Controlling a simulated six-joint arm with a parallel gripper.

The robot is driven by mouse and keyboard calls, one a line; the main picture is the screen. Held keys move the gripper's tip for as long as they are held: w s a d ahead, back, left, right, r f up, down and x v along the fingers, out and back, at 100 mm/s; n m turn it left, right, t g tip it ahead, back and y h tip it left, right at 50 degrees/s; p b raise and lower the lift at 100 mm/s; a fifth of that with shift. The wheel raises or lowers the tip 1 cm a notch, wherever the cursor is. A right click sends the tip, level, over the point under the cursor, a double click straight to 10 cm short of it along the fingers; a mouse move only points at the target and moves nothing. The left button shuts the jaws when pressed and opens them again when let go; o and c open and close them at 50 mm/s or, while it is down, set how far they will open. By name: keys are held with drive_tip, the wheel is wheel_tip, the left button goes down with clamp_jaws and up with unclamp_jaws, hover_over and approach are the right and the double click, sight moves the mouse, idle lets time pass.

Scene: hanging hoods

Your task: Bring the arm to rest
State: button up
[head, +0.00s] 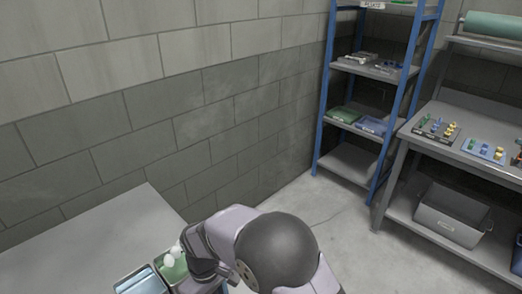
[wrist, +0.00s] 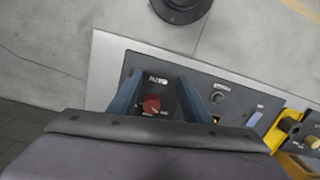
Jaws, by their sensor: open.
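My arm (head: 275,250) rises at the bottom of the head view, with its dark round joint nearest the camera. The fingers cannot be made out there. In the wrist view my gripper (wrist: 159,78) is open, with two blue fingers spread apart and nothing held between them. A red knob (wrist: 151,104) on a dark labelled panel (wrist: 238,98) shows between the fingers. I cannot tell whether the fingers touch the panel.
A grey table (head: 85,243) at lower left bears a green tray (head: 174,272) with white items and a bluish tray (head: 140,284), close to my arm. A blue-framed shelf (head: 322,115) and a workbench (head: 460,165) stand at right. Yellow boxes (wrist: 290,130) sit beside the panel.

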drive_tip(key=s+d+r+m, duration=0.2)
drive_tip(key=s+d+m, duration=0.3)
drive_tip(key=d, duration=0.5)
drive_tip(key=s+d+r+m, duration=0.1)
drive_tip(key=s+d+m, duration=0.1)
drive_tip(key=s+d, duration=0.65)
drive_tip(key=w+d+r+m+t, duration=0.1)
drive_tip(key=w+d+r+m, duration=0.2)
drive_tip(key=d, duration=0.5)
drive_tip(key=shift+w+d+r+m+y, duration=0.35)
drive_tip(key=shift+w+r, duration=0.2)
drive_tip(key=shift+w, duration=0.5)
